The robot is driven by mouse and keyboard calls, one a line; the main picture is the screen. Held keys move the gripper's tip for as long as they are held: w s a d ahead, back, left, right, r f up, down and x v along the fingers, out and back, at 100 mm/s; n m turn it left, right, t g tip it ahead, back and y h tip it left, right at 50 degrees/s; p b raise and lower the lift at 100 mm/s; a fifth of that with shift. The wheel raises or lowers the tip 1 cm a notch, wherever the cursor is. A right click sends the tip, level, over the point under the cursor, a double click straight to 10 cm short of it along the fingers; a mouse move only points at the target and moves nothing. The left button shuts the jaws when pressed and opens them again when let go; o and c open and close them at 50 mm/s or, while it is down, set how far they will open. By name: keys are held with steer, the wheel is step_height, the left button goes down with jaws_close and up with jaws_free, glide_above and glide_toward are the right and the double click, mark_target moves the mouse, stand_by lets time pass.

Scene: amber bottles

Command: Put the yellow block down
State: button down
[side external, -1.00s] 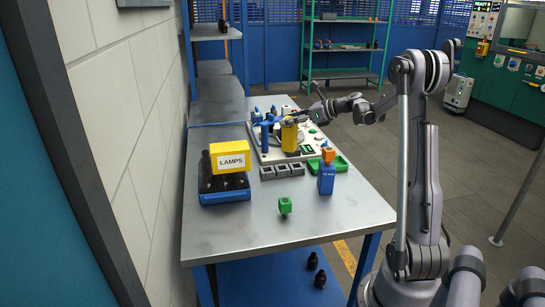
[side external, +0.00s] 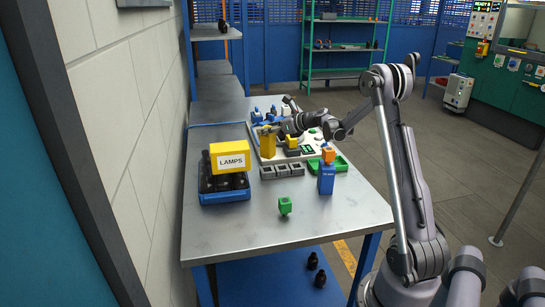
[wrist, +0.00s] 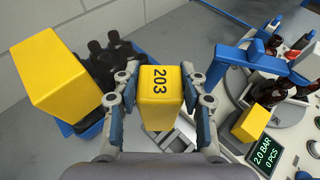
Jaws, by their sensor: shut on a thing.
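A yellow block (wrist: 160,97) marked 203 is between the two fingers of my gripper (wrist: 160,84) in the wrist view. My gripper is shut on it. In the side view the block (side external: 268,145) stands upright under my gripper (side external: 270,130), near the left edge of the white machine plate. I cannot tell whether its underside touches anything. A second, smaller yellow block (side external: 292,141) sits on the machine to its right. It also shows right of my gripper in the wrist view (wrist: 252,124).
A yellow LAMPS box (side external: 230,156) sits on a blue crate (side external: 225,197) of dark bottles at left. The front of the bench (side external: 240,235) is clear.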

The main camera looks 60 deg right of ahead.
mark_target(273, 141)
steer(key=shift+w+a+f, duration=0.1)
steer(key=shift+w+f, duration=0.05)
steer(key=shift+f, duration=1.95)
steer(key=shift+f, duration=0.6)
steer(key=c, duration=0.7)
jaws_free()
steer(key=shift+c, duration=0.2)
